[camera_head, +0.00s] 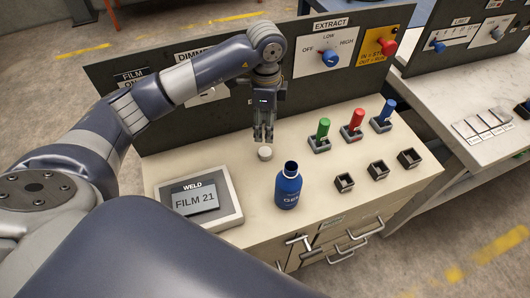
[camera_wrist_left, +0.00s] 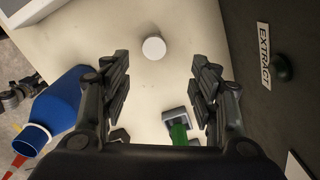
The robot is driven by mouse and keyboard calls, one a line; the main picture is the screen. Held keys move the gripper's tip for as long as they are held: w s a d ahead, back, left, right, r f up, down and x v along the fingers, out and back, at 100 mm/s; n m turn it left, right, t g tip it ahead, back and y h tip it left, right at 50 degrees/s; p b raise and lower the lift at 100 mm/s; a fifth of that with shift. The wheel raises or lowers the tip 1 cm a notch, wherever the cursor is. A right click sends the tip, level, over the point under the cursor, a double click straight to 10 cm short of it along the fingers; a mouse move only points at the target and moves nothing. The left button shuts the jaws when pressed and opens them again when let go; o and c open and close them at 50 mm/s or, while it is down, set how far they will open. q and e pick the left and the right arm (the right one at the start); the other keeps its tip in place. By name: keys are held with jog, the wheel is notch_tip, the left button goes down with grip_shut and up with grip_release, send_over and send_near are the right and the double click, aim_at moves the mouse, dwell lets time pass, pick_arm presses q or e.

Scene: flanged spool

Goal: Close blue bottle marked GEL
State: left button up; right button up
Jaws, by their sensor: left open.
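The blue bottle marked GEL (camera_head: 288,190) stands upright on the bench with its dark neck open at the top. It also shows at the left of the left wrist view (camera_wrist_left: 58,105). A small round whitish cap (camera_head: 265,153) lies on the bench behind and left of the bottle. In the left wrist view the cap (camera_wrist_left: 154,47) appears beyond the fingertips, near the middle of the gap. My left gripper (camera_head: 263,138) points down just above the cap, its fingers (camera_wrist_left: 161,75) apart with nothing between them. My right gripper is in neither view.
A WELD display reading FILM 21 (camera_head: 197,202) sits left of the bottle. Green (camera_head: 323,128), red (camera_head: 355,120) and blue (camera_head: 385,112) handles stand in holders to the right, with empty square holders (camera_head: 378,170) in front. The EXTRACT panel (camera_head: 330,60) rises behind.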

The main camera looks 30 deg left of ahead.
pick_arm(q)
send_over(265, 151)
jog(key=shift+w+a+f+p, duration=0.1)
jog(key=shift+w+f+p, duration=0.1)
jog(key=shift+f, duration=1.1)
jog(key=shift+w+f+p, duration=0.1)
jog(key=shift+w+f, duration=0.05)
jog(key=shift+f, duration=1.1)
jog(key=shift+s+f, duration=0.1)
jog(key=shift+f, duration=0.1)
jog(key=f, duration=0.1)
jog(key=f+p, duration=0.1)
jog(key=f, duration=0.1)
jog(key=shift+s+f+p, duration=0.3)
jog(key=shift+p, duration=0.05)
jog(key=shift+f, duration=0.6)
jog(key=shift+c, duration=0.5)
jog(key=c, duration=0.7)
